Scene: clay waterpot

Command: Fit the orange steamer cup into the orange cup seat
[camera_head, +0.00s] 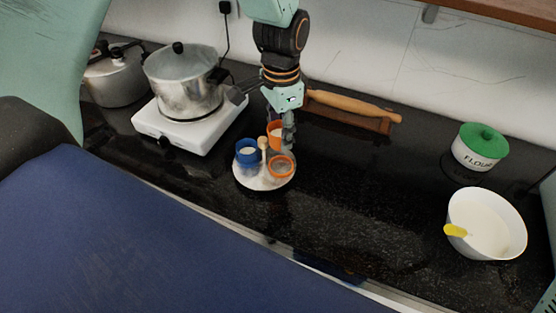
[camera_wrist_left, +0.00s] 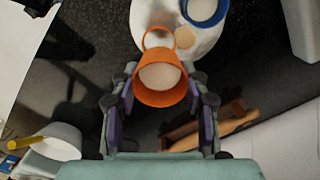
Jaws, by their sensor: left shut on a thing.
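The orange steamer cup (camera_head: 273,129) is held above the white plate (camera_head: 246,181), with pale contents showing inside. My left gripper (camera_head: 283,132) is shut on it. In the left wrist view the cup (camera_wrist_left: 161,82) sits between the two fingers. The orange cup seat (camera_head: 281,166) is a ring at the plate's front right. It shows partly behind the cup in the left wrist view (camera_wrist_left: 158,36), and the cup hides its near part. The cup appears apart from the seat, though the exact gap is unclear. My right gripper is not in view.
A blue cup (camera_head: 246,148) and a small wooden piece (camera_head: 263,144) stand on the plate close beside the held cup. A pot (camera_head: 183,85) on a white stove (camera_head: 165,135) is at the left. A rolling pin (camera_head: 350,105) lies behind. Counter right of the plate is clear.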

